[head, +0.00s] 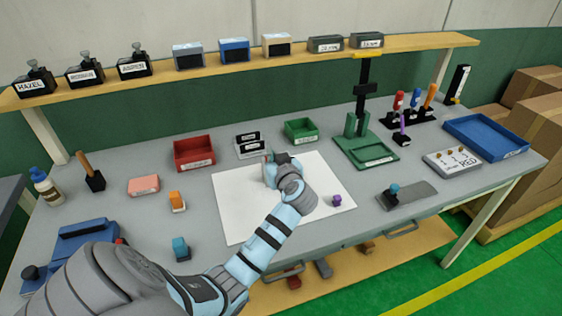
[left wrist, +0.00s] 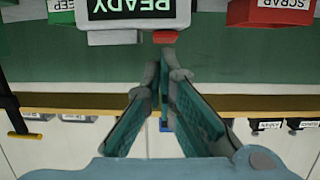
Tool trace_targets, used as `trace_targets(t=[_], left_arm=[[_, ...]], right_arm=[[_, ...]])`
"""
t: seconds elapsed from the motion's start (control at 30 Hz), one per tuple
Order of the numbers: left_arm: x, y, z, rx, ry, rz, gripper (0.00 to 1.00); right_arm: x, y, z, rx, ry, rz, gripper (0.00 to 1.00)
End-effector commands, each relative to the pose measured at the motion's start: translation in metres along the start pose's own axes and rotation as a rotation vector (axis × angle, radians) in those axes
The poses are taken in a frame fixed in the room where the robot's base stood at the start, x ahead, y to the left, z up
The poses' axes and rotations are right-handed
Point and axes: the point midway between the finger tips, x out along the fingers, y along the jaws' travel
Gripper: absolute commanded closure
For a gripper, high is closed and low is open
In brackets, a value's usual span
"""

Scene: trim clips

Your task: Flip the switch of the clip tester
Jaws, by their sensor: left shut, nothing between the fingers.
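The clip tester (head: 251,151) is a small grey box with dark display panels, standing between the red bin and the green bin at the back of the table. In the left wrist view the tester (left wrist: 138,20) appears upside down, its dark panel reading READY in green. A red switch (left wrist: 181,36) sits at its edge. My left gripper (head: 271,170) is shut and empty, right in front of the tester. Its fingertips (left wrist: 166,62) are close to the red switch; I cannot tell whether they touch it. My right gripper is not in view.
The red bin (head: 194,153) stands left of the tester and the green bin (head: 300,131) right of it. A white sheet (head: 235,210) lies under my left arm. A green stand (head: 366,150) and a blue tray (head: 486,137) are farther right. A shelf (head: 220,70) runs behind.

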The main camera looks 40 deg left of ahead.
Motion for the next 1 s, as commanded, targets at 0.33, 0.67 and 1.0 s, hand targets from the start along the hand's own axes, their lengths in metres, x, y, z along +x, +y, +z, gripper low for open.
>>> trace_targets(t=[0.33, 0.67, 1.0], left_arm=[[-0.067, 0.008, -0.015, -0.005, 0.001, 0.015, 1.00], [-0.113, 0.007, -0.007, -0.001, 0.005, 0.013, 1.00], [-0.114, 0.006, -0.008, -0.001, 0.006, 0.012, 1.00]], right_arm=[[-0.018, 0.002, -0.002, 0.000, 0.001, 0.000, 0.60], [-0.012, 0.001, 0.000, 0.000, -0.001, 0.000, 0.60], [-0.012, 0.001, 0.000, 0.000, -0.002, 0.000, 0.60]])
